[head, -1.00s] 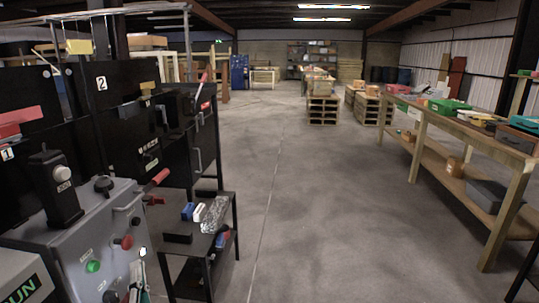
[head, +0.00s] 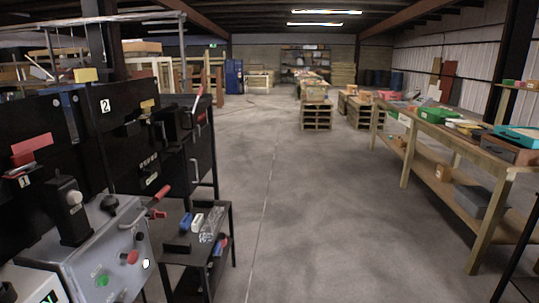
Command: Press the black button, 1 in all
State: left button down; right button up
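A grey control panel (head: 85,262) stands at the lower left in the head view, with its lower part cut off by the frame. A black round knob or button (head: 109,204) sits near the panel's top edge. I cannot tell whether it is the black button. The panel area below the green button is out of frame. Neither gripper is in view.
A black cabinet (head: 128,150) stands behind the panel. A small black stand (head: 205,272) with blue and white items is to its right. A long wooden workbench (head: 440,130) runs along the right. The grey floor (head: 320,210) between them is clear.

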aim_at(139, 237)
jog(key=u, duration=1.2)
jog(key=i+l+u, duration=0.1)
jog(key=l+u, duration=0.25)
jog(key=i+l+u, duration=0.1)
jog(key=u, duration=0.25)
jog(key=l+u, duration=0.85)
jog(key=l, duration=1.15)
jog(key=k+l+u, duration=0.1)
jog(key=l, duration=0.65)
jog(key=k, duration=0.05)
